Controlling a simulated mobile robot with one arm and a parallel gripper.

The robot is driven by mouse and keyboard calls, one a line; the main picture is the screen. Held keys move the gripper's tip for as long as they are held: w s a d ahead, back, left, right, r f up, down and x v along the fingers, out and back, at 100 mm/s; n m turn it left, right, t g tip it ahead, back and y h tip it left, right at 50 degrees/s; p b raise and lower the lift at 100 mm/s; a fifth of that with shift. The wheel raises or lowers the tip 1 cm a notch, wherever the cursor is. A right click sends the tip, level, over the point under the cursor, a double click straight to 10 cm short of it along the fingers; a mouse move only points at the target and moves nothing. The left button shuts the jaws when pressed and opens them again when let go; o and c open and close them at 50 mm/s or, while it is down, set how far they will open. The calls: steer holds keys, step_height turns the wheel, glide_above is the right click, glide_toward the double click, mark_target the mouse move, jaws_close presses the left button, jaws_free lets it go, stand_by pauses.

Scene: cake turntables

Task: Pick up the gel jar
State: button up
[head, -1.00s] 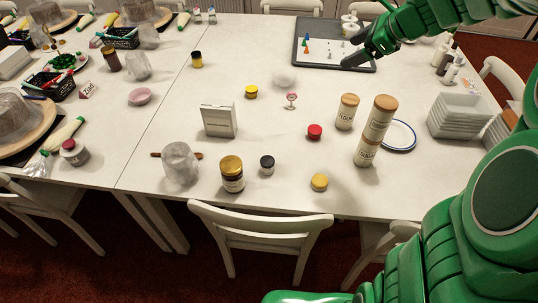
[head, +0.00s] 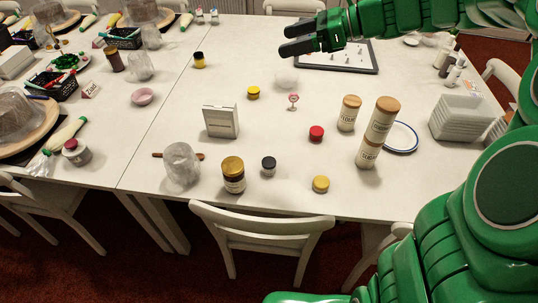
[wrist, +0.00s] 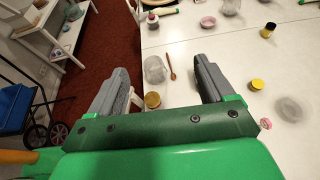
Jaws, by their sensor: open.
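Several small jars stand on the white table, and I cannot tell which is the gel jar. In the head view they are a yellow-lidded jar (head: 253,93), a red-lidded jar (head: 316,133), a black-lidded jar (head: 268,166) and a front yellow-lidded jar (head: 321,184). A yellow-lidded jar (wrist: 257,85) also shows in the wrist view, right of the fingers. My gripper (head: 290,39) is open and empty above the back of the table, well away from these jars. Its spread fingers also show in the wrist view (wrist: 162,65).
A box-shaped white stand (head: 220,121), a gold-lidded jar (head: 233,176), a clear container (head: 181,165) and tall canisters (head: 377,130) stand around the small jars. White trays (head: 460,118) are at right. Chairs line the front edge.

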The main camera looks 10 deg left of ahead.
glide_toward(264, 163)
steer(key=shift+w+a+f, duration=0.3)
steer(key=shift+a+f, duration=0.25)
steer(key=shift+f, duration=0.05)
steer(key=shift+w+a+f, duration=0.3)
steer(key=shift+a+f, duration=0.2)
steer(key=shift+f, duration=0.1)
steer(key=shift+x, duration=3.95)
steer(key=shift+r, duration=0.1)
steer(key=c, duration=1.1)
